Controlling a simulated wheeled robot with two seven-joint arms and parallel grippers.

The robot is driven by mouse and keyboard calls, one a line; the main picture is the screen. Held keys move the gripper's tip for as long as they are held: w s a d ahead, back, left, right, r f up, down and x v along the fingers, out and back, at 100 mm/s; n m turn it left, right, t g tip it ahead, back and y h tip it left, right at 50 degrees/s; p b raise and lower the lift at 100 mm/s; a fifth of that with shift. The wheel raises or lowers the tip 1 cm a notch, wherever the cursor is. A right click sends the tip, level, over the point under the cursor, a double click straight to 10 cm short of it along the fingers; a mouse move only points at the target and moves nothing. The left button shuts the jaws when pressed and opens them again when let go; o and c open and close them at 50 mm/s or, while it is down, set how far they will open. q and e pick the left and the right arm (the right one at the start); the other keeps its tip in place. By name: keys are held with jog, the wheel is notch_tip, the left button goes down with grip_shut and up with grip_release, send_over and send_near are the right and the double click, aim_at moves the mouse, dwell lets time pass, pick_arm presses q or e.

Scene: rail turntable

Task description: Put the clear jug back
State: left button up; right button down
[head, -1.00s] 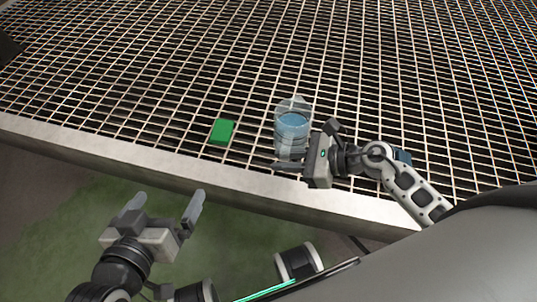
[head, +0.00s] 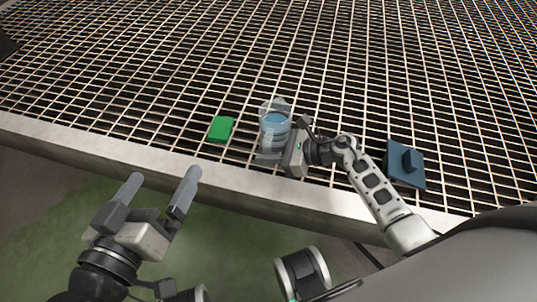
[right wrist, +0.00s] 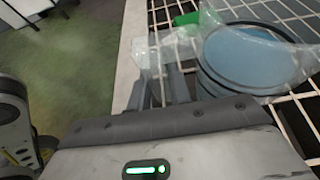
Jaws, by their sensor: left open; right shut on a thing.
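The clear jug (head: 275,124) holds pale blue liquid and appears roughly upright over the metal grating, near its front edge. My right gripper (head: 272,157) is shut on the jug at its near side. In the right wrist view the fingers (right wrist: 165,88) meet the clear plastic at the handle side, and the jug's round opening with blue liquid (right wrist: 250,55) lies just beyond. Whether the jug's base touches the grating cannot be told. My left gripper (head: 163,188) is open and empty, in front of the grating edge over the green floor.
A green block (head: 221,129) lies on the grating just left of the jug. A dark blue object with a raised grip (head: 405,165) lies to the right, beside my right forearm. The grating (head: 300,50) behind the jug is clear. A pale metal border (head: 120,156) runs along the front.

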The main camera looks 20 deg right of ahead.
jog(key=shift+w, duration=0.1)
jog(key=c, duration=1.3)
grip_release()
pick_arm(q)
jog(key=shift+r, duration=0.15)
pick_arm(e)
jog(key=shift+d+r, duration=0.1)
jog(key=shift+r, duration=0.15)
pick_arm(q)
jog(key=a+f+m+y+p, duration=0.1)
jog(key=p, duration=0.2)
jog(key=shift+s+g, duration=0.15)
jog(key=shift+g, duration=0.15)
pick_arm(e)
jog(key=v, duration=1.2)
jog(key=shift+f, duration=0.15)
pick_arm(q)
jog(key=shift+d, duration=0.1)
